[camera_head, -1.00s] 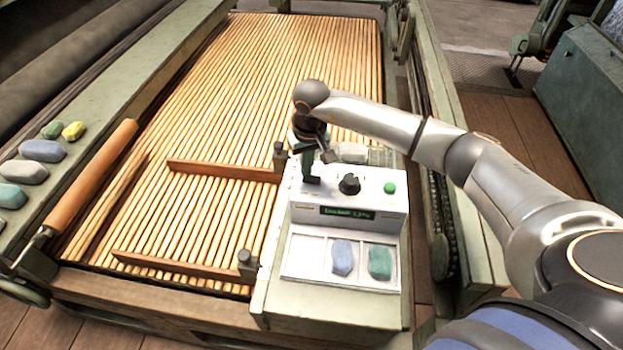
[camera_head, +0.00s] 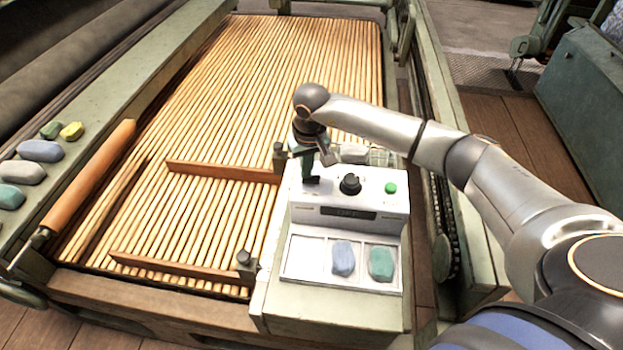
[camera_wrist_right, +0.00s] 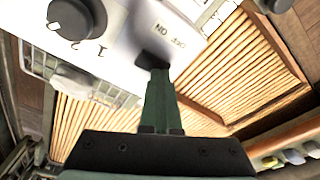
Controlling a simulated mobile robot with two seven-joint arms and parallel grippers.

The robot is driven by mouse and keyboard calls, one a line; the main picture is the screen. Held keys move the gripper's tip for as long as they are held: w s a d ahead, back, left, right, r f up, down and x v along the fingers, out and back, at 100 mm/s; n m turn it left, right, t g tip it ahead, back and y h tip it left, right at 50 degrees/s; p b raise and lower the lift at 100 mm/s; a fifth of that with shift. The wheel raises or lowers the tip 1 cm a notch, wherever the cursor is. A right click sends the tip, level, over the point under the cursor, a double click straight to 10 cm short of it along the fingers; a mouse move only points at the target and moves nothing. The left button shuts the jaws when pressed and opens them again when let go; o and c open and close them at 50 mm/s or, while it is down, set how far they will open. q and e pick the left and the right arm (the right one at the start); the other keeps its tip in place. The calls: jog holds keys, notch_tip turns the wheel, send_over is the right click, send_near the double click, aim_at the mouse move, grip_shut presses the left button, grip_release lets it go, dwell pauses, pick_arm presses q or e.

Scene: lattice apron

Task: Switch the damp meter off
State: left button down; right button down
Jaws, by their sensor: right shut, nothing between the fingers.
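The damp meter (camera_head: 330,201) is a white box with a black knob (camera_head: 350,184), a green button (camera_head: 390,188) and a display (camera_head: 348,213) that is dark now. My right gripper (camera_head: 311,180) is shut and empty, pointing down at the left end of the meter's top. In the right wrist view, my shut fingers (camera_wrist_right: 156,100) reach a dark switch (camera_wrist_right: 153,55) beside printed lettering that seems to include "ON". The fingertips appear to touch the switch and partly hide it. The knob (camera_wrist_right: 72,18) shows at upper left with numbers beside it. My left gripper is not in view.
A tray (camera_head: 310,262) in front of the meter holds a blue block (camera_head: 343,259) and a green block (camera_head: 381,264). A slatted wooden bed (camera_head: 230,100) lies to the left, with wooden bars (camera_head: 222,172) on it. Several coloured blocks rest on the left rail (camera_head: 110,85).

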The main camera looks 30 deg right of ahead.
notch_tip(320, 180, up, 7)
jog(key=p, duration=0.4)
dwell(0.4)
